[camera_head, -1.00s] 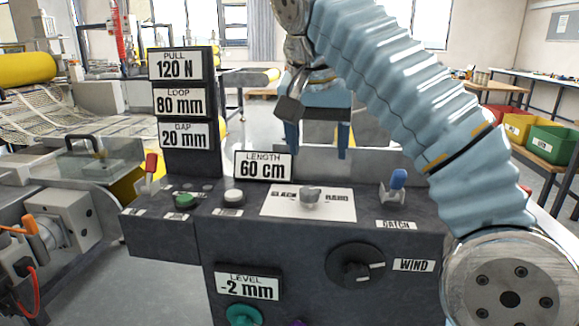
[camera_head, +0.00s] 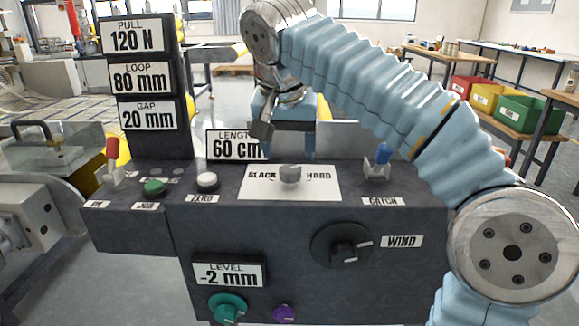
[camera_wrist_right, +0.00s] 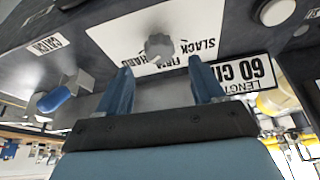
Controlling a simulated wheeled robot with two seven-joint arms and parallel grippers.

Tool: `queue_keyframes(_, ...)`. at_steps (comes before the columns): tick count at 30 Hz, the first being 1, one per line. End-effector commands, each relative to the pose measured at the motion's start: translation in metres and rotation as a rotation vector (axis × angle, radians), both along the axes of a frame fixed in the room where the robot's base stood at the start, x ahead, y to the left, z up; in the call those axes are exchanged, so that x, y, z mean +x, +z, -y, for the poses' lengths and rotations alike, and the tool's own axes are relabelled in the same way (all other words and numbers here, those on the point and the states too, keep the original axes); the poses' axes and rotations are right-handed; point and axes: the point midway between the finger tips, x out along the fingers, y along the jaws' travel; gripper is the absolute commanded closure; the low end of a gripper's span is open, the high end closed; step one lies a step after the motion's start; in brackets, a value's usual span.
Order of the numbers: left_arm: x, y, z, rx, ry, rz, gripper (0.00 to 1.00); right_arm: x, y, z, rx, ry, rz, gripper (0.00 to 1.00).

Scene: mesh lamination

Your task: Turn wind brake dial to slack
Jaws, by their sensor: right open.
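The brake dial (camera_head: 290,174) is a small grey knob on a white plate (camera_head: 255,190) lettered SLACK at left and HARD at right, on top of the dark console. In the right wrist view the dial (camera_wrist_right: 159,46) appears upside down, with FIRM partly visible between the two words. Which mark the dial points at is unclear. My left gripper is out of view.
A blue-capped catch lever (camera_head: 382,156) stands right of the plate. White (camera_head: 206,181) and green (camera_head: 154,187) buttons and a red lever (camera_head: 113,155) are to the left. The LENGTH display (camera_head: 232,146) stands close behind the plate. A black WIND knob (camera_head: 343,246) is on the front.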

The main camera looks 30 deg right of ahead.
Motion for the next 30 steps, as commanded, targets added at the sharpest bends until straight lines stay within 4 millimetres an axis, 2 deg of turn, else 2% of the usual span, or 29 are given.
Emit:
queue_keyframes(1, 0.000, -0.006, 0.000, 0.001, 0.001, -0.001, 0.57, 0.003, -0.014, 0.003, -0.001, -0.002, -0.002, 0.32)
queue_keyframes(7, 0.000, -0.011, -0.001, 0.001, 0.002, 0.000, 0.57, 0.012, -0.038, 0.010, 0.000, 0.000, -0.002, 0.32)
queue_keyframes(19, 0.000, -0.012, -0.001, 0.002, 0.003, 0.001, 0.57, 0.015, -0.045, 0.011, 0.001, 0.000, -0.001, 0.32)
queue_keyframes(30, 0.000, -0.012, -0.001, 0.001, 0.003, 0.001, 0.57, 0.015, -0.045, 0.011, 0.001, 0.000, -0.001, 0.87)
